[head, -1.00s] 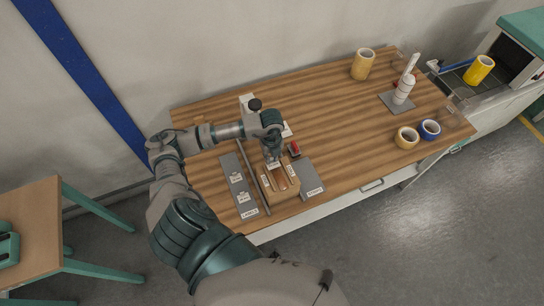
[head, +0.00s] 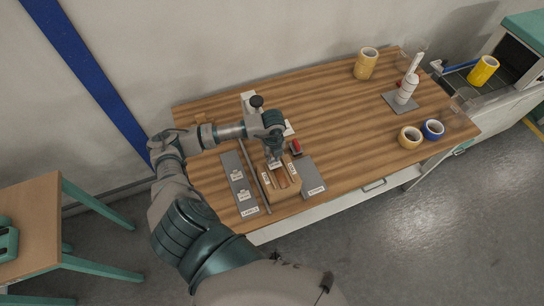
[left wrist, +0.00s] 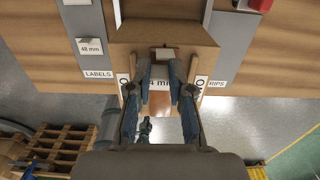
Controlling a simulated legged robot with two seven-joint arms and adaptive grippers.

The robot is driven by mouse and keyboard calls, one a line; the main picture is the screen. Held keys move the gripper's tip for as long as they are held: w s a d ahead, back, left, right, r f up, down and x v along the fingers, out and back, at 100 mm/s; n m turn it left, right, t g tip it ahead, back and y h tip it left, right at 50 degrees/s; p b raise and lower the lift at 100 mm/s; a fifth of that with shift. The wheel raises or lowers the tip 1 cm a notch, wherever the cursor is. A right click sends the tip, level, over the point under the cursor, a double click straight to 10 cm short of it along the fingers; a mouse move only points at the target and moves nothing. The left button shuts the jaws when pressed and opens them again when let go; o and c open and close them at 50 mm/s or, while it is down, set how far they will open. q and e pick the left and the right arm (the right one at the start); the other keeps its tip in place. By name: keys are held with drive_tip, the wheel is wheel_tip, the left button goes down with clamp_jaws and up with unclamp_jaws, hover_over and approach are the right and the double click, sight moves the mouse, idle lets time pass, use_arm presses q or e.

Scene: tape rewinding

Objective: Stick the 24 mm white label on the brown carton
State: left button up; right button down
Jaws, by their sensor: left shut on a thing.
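My left gripper (head: 275,157) is over the brown carton (head: 284,187) near the front edge of the table. It is shut on a small white label (left wrist: 159,84), whose visible lettering in the left wrist view reads "4 mm". The fingertips (left wrist: 163,72) are close above or at the carton (left wrist: 190,42); I cannot tell whether the label touches it. The fingers hide part of the label and carton. My right gripper is not in view.
A grey labels board (head: 235,174) with white labels lies left of the carton. A dark bar (head: 252,173) lies between them. Another grey mat (head: 313,178) and a red item (head: 296,147) are to the right. Tape rolls (head: 410,137) stand farther right. The table's middle is clear.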

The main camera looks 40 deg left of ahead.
use_arm(q)
drive_tip(key=shift+s+d+f, duration=0.3)
drive_tip(key=shift+d+f, duration=0.1)
drive_tip(key=shift+f, duration=0.05)
drive_tip(key=shift+c, duration=0.4)
drive_tip(key=shift+w, duration=0.1)
drive_tip(key=shift+c, duration=0.5)
drive_tip(key=shift+w, duration=0.2)
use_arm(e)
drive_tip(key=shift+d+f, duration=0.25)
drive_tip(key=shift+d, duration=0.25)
use_arm(q)
drive_tip(key=shift+w, duration=0.1)
drive_tip(key=o, duration=1.1)
drive_tip(key=shift+o, duration=0.2)
drive_tip(key=shift+r+p, duration=2.35)
drive_tip(key=shift+r, duration=1.2)
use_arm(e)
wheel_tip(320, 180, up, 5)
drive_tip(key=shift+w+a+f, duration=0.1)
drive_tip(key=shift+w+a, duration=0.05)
